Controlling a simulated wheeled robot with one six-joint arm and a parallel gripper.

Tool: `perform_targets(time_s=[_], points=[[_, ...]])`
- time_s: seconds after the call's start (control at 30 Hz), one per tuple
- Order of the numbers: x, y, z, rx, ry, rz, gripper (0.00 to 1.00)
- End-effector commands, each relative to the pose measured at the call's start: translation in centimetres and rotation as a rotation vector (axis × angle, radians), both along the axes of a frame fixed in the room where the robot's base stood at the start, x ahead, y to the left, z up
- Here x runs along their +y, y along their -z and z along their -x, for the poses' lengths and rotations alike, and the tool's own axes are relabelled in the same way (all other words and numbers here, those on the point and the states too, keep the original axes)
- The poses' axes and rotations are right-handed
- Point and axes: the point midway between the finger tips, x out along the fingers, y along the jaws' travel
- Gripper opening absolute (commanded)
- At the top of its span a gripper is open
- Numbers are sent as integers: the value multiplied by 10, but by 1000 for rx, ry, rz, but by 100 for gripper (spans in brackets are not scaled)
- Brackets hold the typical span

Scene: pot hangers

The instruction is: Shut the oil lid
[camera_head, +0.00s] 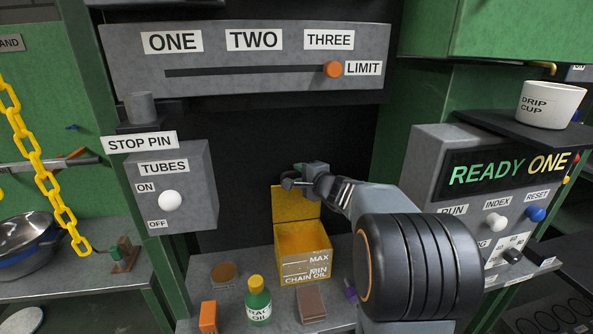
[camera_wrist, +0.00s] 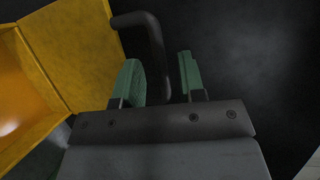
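The yellow chain oil box (camera_head: 305,262) stands on the bench with its yellow lid (camera_head: 291,203) raised upright at the back, so its amber inside shows. In the wrist view the lid (camera_wrist: 68,45) is at the upper left, with a dark bent handle (camera_wrist: 148,30) on its edge. My gripper (camera_head: 292,183) is at the lid's top edge. Its green fingers (camera_wrist: 160,70) are apart, with the lower part of the handle appearing between them. I cannot tell whether either finger touches it.
A green oil bottle (camera_head: 258,302), an orange block (camera_head: 208,316) and a brown block (camera_head: 311,304) stand in front of the box. The tubes switch box (camera_head: 172,188) is to the left. The control panel (camera_head: 490,190) is to the right, and the slider panel (camera_head: 250,58) hangs above.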

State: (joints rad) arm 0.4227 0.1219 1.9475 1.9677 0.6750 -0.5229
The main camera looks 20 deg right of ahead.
Motion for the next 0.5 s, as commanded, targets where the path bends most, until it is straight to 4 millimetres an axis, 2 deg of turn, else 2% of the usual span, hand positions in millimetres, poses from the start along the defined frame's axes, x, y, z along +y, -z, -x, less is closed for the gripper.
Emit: perform_targets(time_s=[0.2, 0.5], points=[[4, 3, -19, 1, -1, 0, 37], [5, 4, -24, 0, 0, 1, 37]])
